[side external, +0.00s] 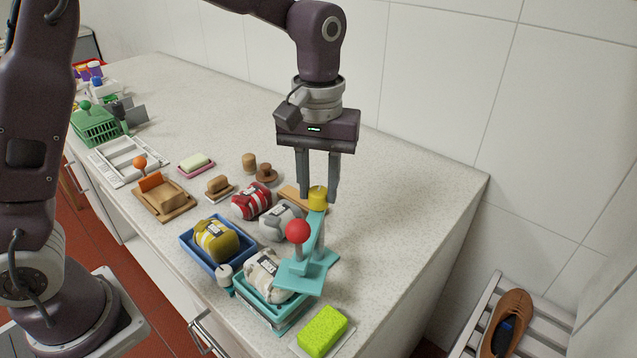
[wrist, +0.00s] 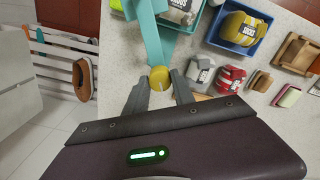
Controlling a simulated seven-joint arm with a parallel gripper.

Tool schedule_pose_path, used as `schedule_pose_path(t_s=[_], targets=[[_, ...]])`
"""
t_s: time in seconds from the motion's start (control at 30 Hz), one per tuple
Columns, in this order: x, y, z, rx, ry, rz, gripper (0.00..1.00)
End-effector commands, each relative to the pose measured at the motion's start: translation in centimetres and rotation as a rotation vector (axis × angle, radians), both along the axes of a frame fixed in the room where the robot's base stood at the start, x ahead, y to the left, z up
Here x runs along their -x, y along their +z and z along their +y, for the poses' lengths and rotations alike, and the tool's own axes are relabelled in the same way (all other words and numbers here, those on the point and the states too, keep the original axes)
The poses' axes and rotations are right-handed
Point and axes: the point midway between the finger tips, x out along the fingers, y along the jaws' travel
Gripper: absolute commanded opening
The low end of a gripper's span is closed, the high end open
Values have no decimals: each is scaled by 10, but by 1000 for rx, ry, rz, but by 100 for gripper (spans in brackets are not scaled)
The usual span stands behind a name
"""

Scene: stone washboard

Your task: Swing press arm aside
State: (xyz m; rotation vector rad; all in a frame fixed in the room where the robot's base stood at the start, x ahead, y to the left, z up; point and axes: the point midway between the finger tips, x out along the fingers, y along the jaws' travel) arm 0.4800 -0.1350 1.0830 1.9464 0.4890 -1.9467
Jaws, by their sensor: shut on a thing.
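The teal press arm (side external: 316,238) runs along the right side of a teal tray (side external: 258,307) near the counter's front right. A yellow knob (side external: 318,194) tops its end, and a red ball (side external: 298,231) stands nearer the tray. My gripper (side external: 319,201) points down with its fingers on either side of the yellow knob, shut on it. In the wrist view the knob (wrist: 159,78) sits between the fingertips, and the teal arm (wrist: 150,38) runs up from it. A grey-white bundle (side external: 267,268) lies in the tray, partly covered by the teal plate (side external: 311,270).
A blue tray (side external: 190,259) with a yellow bundle (side external: 217,239) stands to the left. A red striped bundle (side external: 252,201) and a grey bundle (side external: 281,221) lie close behind. A green sponge (side external: 323,332) lies in front. The counter is bare at the right (side external: 410,200).

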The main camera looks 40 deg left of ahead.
Motion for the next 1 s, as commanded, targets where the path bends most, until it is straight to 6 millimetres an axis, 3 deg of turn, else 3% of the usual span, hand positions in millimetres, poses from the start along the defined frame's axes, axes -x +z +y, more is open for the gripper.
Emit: schedule_pose_path(t_s=[1.0], targets=[[0,1,-1,2,907,-2,0]])
